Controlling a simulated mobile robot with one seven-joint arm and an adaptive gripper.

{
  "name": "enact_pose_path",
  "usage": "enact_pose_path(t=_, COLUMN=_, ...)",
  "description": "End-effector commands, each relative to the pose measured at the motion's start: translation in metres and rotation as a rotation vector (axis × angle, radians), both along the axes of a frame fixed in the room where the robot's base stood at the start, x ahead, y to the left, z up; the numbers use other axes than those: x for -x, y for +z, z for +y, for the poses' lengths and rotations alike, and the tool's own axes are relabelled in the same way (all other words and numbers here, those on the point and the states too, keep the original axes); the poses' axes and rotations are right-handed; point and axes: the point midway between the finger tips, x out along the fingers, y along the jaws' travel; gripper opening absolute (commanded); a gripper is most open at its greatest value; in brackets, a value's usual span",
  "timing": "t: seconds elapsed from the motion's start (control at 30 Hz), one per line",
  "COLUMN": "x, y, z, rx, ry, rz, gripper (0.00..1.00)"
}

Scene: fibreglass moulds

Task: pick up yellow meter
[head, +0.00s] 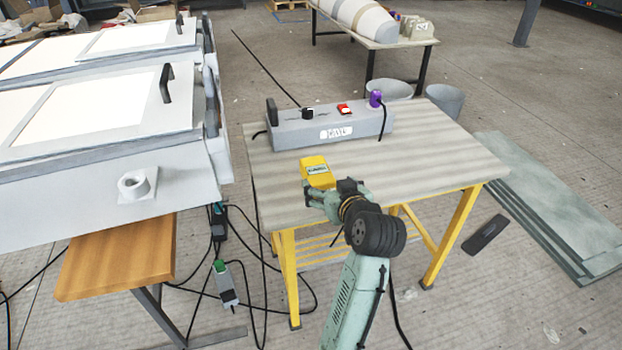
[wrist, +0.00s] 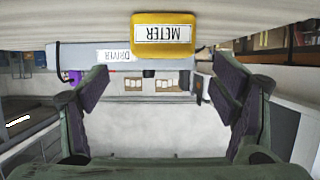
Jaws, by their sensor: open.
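The yellow meter (head: 318,172) lies on the grey table top (head: 430,160), near its front left part. In the wrist view the meter (wrist: 164,36) shows upside down at the top centre, with a white label reading METER. My gripper (head: 318,193) is at the near side of the meter, low by the table's front edge. In the wrist view its two fingers (wrist: 165,92) are spread wide and nothing is between them. The meter appears ahead of the fingers and is not held. Whether any fingertip touches it I cannot tell.
A grey box (head: 290,130) with a purple plug (head: 376,98) and a red switch (head: 344,109) stands behind the meter. A large white mould (head: 100,150) is on the left. The table's right side is clear.

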Motion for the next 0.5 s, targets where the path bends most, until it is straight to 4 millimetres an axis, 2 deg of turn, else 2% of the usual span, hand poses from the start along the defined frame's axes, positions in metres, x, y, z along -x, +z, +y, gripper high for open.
enact_pose_path(t=0.2, x=-0.030, y=-0.011, z=0.012, rx=-0.002, ry=0.003, rz=-0.002, gripper=0.80)
enact_pose_path(t=0.37, x=-0.040, y=-0.015, z=0.015, rx=0.000, ry=0.003, rz=-0.002, gripper=0.80)
enact_pose_path(t=0.5, x=-0.056, y=-0.020, z=0.023, rx=-0.002, ry=0.005, rz=0.000, gripper=0.80)
